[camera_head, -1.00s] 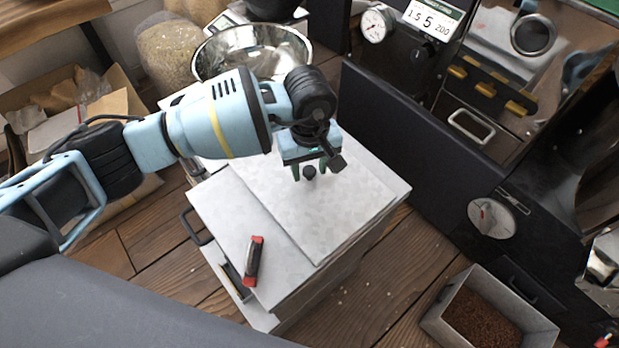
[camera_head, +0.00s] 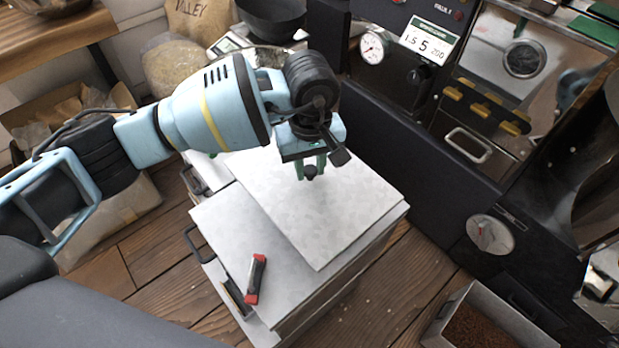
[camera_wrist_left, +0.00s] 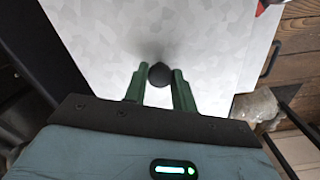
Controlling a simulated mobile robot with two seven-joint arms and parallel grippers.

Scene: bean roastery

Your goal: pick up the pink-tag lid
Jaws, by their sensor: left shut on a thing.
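The lid (camera_head: 335,215) is a flat, pale grey mottled sheet with a small dark round knob (camera_head: 310,172). It lies on top of a pale cabinet, and I cannot tell whether it is raised at all. No pink tag shows on it. My left gripper (camera_head: 312,168) points down with its green fingers shut on the knob. In the left wrist view, the knob (camera_wrist_left: 160,75) sits between the fingertips of my left gripper (camera_wrist_left: 159,82), with the lid (camera_wrist_left: 205,45) spread out beyond. My right gripper is not in view.
A red and black tool (camera_head: 256,278) lies on the cabinet top (camera_head: 222,222) beside the lid. A black machine panel (camera_head: 410,145) stands close on the right. A bin of brown beans (camera_head: 487,320) is at lower right. A dark bowl (camera_head: 272,18) stands behind the arm.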

